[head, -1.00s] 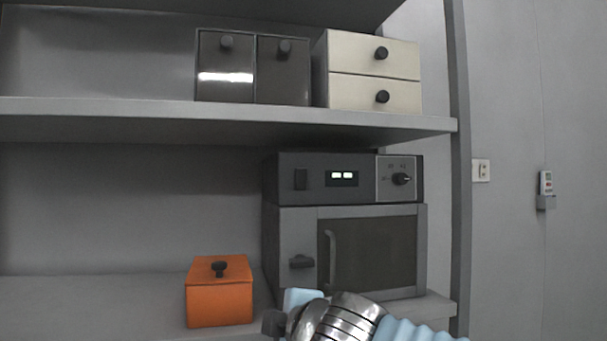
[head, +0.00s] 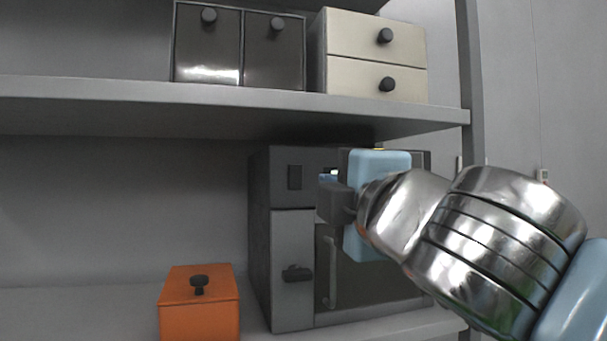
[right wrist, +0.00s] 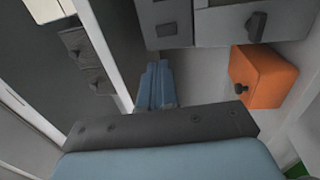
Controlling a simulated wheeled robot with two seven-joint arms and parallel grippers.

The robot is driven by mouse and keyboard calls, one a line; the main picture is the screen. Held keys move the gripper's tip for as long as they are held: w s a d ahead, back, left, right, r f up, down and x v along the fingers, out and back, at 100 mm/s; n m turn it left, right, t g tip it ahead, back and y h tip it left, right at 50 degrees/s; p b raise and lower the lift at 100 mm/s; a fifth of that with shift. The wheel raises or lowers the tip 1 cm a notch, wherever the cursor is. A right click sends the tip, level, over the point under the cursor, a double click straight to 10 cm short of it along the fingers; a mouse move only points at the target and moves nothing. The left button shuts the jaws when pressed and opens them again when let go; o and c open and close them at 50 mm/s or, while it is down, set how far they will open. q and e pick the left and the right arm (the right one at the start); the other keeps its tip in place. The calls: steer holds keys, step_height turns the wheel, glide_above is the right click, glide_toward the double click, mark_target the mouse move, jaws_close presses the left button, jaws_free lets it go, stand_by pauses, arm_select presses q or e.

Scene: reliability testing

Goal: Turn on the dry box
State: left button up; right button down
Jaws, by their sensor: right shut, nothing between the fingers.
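The dry box (head: 291,240) is a dark grey cabinet on the lower shelf. Its upper panel has a black rocker switch (head: 294,177) at the left and a lit display (head: 333,171), mostly covered by my gripper. The dial seen earlier at the panel's right is hidden behind my gripper. A black latch (head: 297,273) and door handle (head: 331,270) are below. My right gripper (head: 327,180) is shut and empty in front of the panel, pointing left. In the right wrist view its blue fingers (right wrist: 157,88) are together, apart from the panel with the rocker switch (right wrist: 166,30). My left gripper is out of view.
An orange lidded box (head: 200,305) stands left of the dry box. The upper shelf (head: 120,93) lies close above it and holds dark drawers (head: 208,50) and cream drawers (head: 376,50). The lower shelf is clear at the far left.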

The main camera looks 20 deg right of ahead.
mark_target(295, 170)
arm_select(q)
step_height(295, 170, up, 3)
steer(key=p, duration=0.3)
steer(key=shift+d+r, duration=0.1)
arm_select(e)
steer(key=w, duration=0.4)
steer(key=w+r, duration=0.1)
steer(key=w, duration=0.4)
steer(key=w+r, duration=0.1)
steer(key=w, duration=0.4)
steer(key=shift+a, duration=0.25)
steer(key=shift+s, duration=0.1)
